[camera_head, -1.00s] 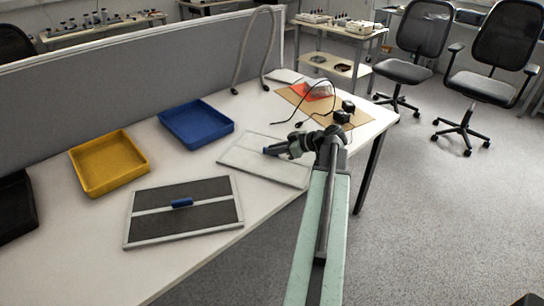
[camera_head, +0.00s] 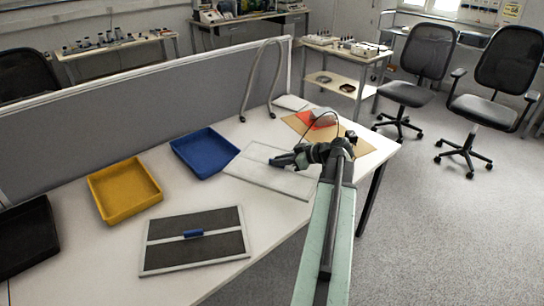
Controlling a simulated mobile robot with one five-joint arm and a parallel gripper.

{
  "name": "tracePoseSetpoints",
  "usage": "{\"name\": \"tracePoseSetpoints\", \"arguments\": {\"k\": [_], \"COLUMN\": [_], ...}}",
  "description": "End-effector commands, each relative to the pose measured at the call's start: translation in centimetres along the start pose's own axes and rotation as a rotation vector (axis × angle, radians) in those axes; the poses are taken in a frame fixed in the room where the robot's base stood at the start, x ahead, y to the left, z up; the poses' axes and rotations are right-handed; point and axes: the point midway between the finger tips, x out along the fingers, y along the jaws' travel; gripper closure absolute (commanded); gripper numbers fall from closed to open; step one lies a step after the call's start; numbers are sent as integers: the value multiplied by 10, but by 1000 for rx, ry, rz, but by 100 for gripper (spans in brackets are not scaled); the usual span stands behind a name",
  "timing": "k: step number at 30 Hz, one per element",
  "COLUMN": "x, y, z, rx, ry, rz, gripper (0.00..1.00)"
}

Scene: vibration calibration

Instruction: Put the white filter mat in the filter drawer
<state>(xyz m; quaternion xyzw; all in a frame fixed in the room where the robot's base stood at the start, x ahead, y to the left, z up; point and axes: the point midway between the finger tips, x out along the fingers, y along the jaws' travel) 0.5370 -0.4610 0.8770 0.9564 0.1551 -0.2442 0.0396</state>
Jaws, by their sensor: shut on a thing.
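The white filter mat (camera_head: 262,176) is a flat, pale, framed panel right of the blue tray. My gripper (camera_head: 285,161) is shut on its dark blue handle near the middle, and the mat appears raised above the table. The fingertips are small and partly merge with the handle. A similar framed panel (camera_head: 217,219) with dark grey areas and a blue handle (camera_head: 193,234) lies flat at the table's front. I cannot tell which thing, if any, is the filter drawer.
A blue tray (camera_head: 205,152), a yellow tray (camera_head: 125,191) and a black tray (camera_head: 26,238) stand along the grey partition (camera_head: 110,128). An orange piece (camera_head: 322,118) on a brown sheet lies at the far end. Bare table lies around the dark panel.

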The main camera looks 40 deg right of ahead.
Motion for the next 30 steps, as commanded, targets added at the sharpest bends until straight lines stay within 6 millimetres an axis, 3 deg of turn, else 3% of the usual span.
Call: {"name": "tracePoseSetpoints", "arguments": {"k": [5,12,15,30], "x": [-11,-44,-54,-53], "y": [0,0,0,0], "z": [-19,-80,-97,-95], "rx": [0,0,0,1], "ry": [1,1,0,0], "rz": [0,1,1,1], "gripper": [100,100,100,100]}}
